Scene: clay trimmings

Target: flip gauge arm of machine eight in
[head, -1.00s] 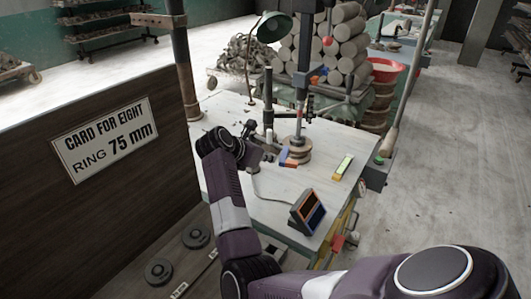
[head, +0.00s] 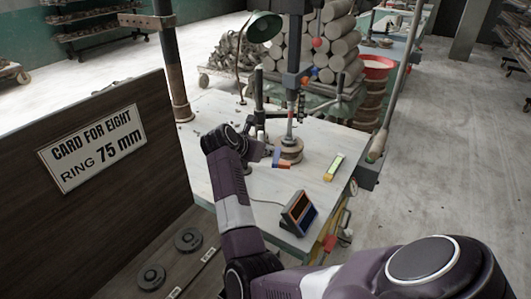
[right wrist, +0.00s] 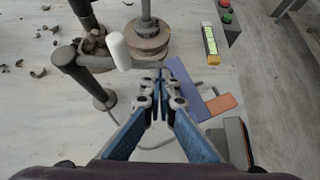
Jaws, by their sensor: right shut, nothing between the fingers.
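Machine eight stands on the pale worktable, with an upright spindle (head: 290,118) over a round brown clay piece (head: 290,148). In the right wrist view a dark post (right wrist: 100,95) carries a grey gauge arm (right wrist: 92,62) with a white handle (right wrist: 120,50). The gauge arm points right, its far end close to my fingertips, in front of the clay piece (right wrist: 148,45). My right gripper (right wrist: 160,82) is shut and empty beside that end. I cannot tell whether they touch. In the head view my right gripper (head: 256,152) is small and partly hidden by its wrist. My left gripper is out of view.
A blue bar (right wrist: 188,85) and an orange block (right wrist: 221,103) lie right of my fingers. A yellow-green level (head: 334,167) and a display box (head: 298,212) are on the table. A card reading "CARD FOR EIGHT RING 75 mm" (head: 93,147) is on the left panel.

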